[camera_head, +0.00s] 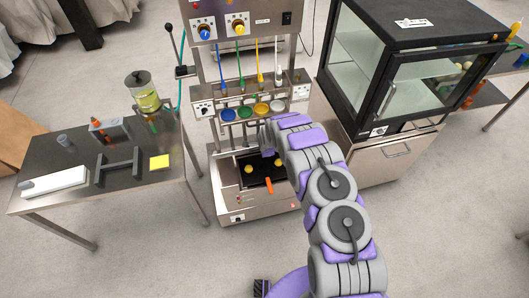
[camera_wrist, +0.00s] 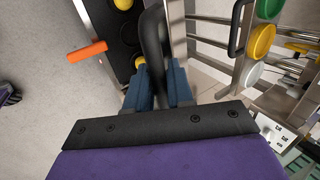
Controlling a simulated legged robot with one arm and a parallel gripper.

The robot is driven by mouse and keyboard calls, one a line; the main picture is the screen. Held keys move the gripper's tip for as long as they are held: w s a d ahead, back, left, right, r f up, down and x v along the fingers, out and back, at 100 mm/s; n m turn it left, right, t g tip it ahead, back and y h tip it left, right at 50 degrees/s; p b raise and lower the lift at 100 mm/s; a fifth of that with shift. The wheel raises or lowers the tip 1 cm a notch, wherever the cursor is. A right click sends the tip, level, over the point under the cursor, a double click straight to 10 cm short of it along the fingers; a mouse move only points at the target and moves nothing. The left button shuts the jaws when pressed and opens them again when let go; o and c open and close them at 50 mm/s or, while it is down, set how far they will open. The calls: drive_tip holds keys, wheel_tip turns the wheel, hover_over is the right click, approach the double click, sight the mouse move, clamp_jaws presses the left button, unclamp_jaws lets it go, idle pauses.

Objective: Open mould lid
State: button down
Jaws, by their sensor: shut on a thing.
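My gripper (camera_wrist: 158,88) is shut on a black curved handle (camera_wrist: 152,38), with a blue finger on either side of it in the wrist view. A black mould tray (camera_head: 257,180) with yellow balls and an orange handle (camera_head: 269,185) lies in that base. The tray (camera_wrist: 126,45) and the orange handle (camera_wrist: 86,53) also show left of the black handle in the wrist view. My arm hides part of the tray and the handle's attachment.
Coloured cups (camera_head: 244,112) sit on the machine above my gripper. A black glass cabinet (camera_head: 400,70) stands close on the right. A metal table (camera_head: 130,185) with tools and a yellow pad is on the left. Floor in front is clear.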

drive_tip(key=shift+g, duration=0.8)
drive_tip(key=w+r, duration=0.1)
drive_tip(key=w+a+r, duration=0.1)
drive_tip(key=w, duration=0.1)
drive_tip(key=shift+w+a+r, duration=0.1)
drive_tip(key=shift+w+r, duration=0.1)
drive_tip(key=shift+w, duration=0.1)
drive_tip(key=shift+w+a+r+b, duration=0.15)
drive_tip(key=shift+w+r+b, duration=0.25)
drive_tip(key=shift+w, duration=0.25)
drive_tip(key=shift+w+a+r+b, duration=0.15)
drive_tip(key=shift+w+r+b, duration=0.2)
drive_tip(key=shift+w, duration=0.4)
drive_tip(key=c, duration=1.2)
unclamp_jaws()
drive_tip(key=shift+f+h, duration=0.1)
drive_tip(key=shift+h, duration=0.2)
drive_tip(key=shift+o, duration=0.2)
drive_tip(key=p+v, duration=0.1)
drive_tip(key=v, duration=1.6)
drive_tip(key=shift+r+p, duration=0.25)
drive_tip(key=shift+p, duration=0.05)
